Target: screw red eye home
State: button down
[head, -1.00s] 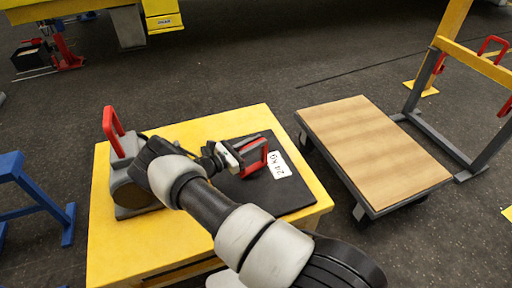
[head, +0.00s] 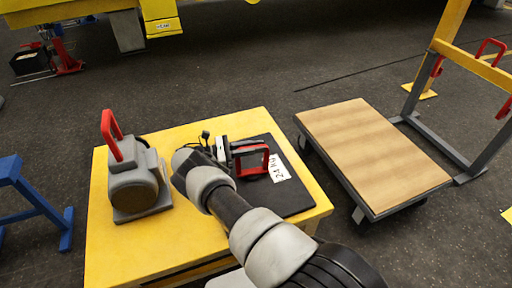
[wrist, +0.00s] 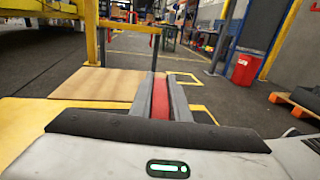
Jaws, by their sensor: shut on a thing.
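The red eye (head: 266,159) is a red frame-shaped piece over the black mat (head: 294,207) on the yellow table. My gripper (head: 240,154) is shut on it. In the wrist view the red piece (wrist: 160,98) shows as a strip between the two grey fingers. The eye's lower part and any thread or hole under it are hidden, so I cannot tell whether it touches the mat. A white label (head: 280,167) with black marks lies beside the eye on the mat.
A grey machine block (head: 140,185) with a red handle (head: 111,133) stands at the left of the yellow table (head: 115,250). A wood-topped cart (head: 370,150) stands to the right. A blue trestle (head: 35,205) is at far left.

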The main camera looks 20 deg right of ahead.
jog(key=c, duration=1.7)
grip_release()
notch_tip(320, 180, up, 10)
jog(key=p, duration=0.3)
jog(key=shift+p, duration=0.3)
